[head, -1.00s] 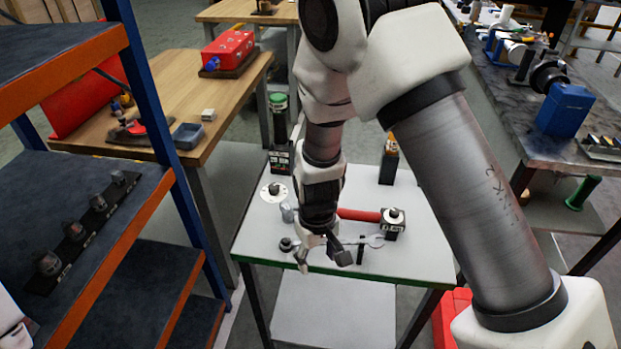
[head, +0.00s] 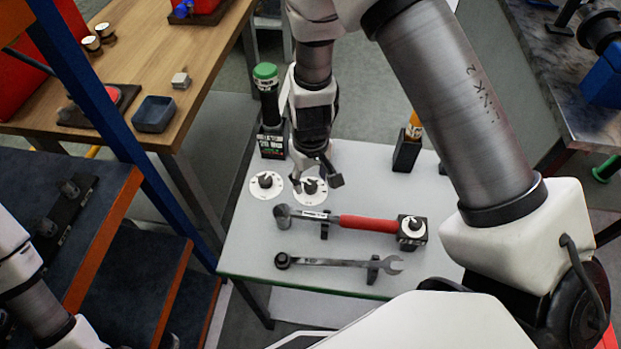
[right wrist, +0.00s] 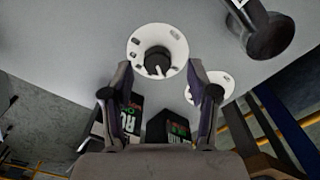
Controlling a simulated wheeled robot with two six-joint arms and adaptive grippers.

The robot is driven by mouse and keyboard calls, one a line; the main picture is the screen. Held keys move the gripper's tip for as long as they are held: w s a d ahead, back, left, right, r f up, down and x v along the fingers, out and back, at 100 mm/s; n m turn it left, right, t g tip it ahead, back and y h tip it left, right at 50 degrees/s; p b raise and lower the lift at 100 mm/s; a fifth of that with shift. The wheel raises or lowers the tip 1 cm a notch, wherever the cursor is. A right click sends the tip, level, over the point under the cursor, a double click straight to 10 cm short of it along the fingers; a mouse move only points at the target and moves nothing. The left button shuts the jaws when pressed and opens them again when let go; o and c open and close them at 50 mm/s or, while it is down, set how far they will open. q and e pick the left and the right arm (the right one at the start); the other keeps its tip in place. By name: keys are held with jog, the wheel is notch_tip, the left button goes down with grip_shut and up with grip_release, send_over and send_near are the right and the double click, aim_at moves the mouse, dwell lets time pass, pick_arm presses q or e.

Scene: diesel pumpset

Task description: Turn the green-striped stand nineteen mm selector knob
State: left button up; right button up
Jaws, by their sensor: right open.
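The green-striped stand (head: 250,245) is a small white table with a green front edge. Two white round dials with dark knobs sit on its top: the left dial (head: 258,191) and the right dial (head: 301,198). I cannot read which is marked nineteen mm. My right gripper (head: 317,184) is open and points down over the right dial. In the right wrist view, that dial's knob (right wrist: 157,62) lies just past and between the open fingertips (right wrist: 160,84). My left gripper is out of view.
A green-capped post (head: 266,90) and an orange-topped black holder (head: 407,150) stand behind. A blue-framed shelf (head: 110,100) is at the left.

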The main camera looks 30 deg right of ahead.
aim_at(311, 186)
jog(key=f, duration=0.2)
jog(key=w+f, duration=0.1)
jog(key=f, duration=0.1)
jog(key=shift+d, duration=0.3)
jog(key=shift+s+a+r, duration=0.1)
jog(key=shift+s+r, duration=0.15)
jog(key=c, duration=0.4)
grip_shut()
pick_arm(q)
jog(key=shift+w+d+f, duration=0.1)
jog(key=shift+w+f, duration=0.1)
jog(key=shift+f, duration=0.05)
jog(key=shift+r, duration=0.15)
pick_arm(e)
jog(key=shift+m, duration=0.4)
jog(key=m+p, duration=0.1)
jog(key=m, duration=0.2)
jog(key=shift+a, duration=0.1)
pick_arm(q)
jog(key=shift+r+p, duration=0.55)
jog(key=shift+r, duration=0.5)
pick_arm(e)
jog(key=shift+m, duration=1.5)
